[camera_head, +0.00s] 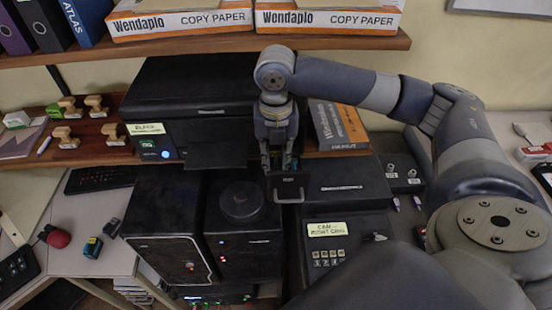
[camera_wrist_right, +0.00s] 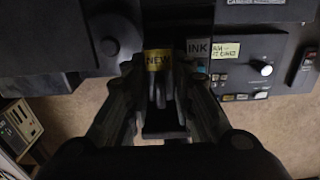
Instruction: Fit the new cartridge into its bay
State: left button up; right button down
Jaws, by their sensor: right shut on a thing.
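My right gripper (camera_head: 280,168) is low over the black machine in the middle, pointing down. In the right wrist view it (camera_wrist_right: 160,100) is shut on the new cartridge (camera_wrist_right: 157,61), a dark piece with a yellow label reading NEW. In the head view the cartridge is mostly hidden by the fingers. A grey INK label (camera_wrist_right: 198,47) is just right of the cartridge in the wrist view. I cannot tell whether the cartridge touches the bay, whose opening is hidden. My left gripper is not in view.
A black printer (camera_head: 200,95) stands behind, left of the gripper. A black unit with a round knob (camera_head: 241,200) is close on the left. A keypad panel (camera_head: 328,258) is in front on the right. A shelf (camera_head: 200,46) with paper boxes hangs above.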

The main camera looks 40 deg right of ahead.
jog(key=shift+f, duration=1.05)
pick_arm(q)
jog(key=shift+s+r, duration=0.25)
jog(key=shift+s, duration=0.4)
pick_arm(e)
jog(key=c, duration=1.4)
grip_release()
jog(key=shift+o, duration=0.2)
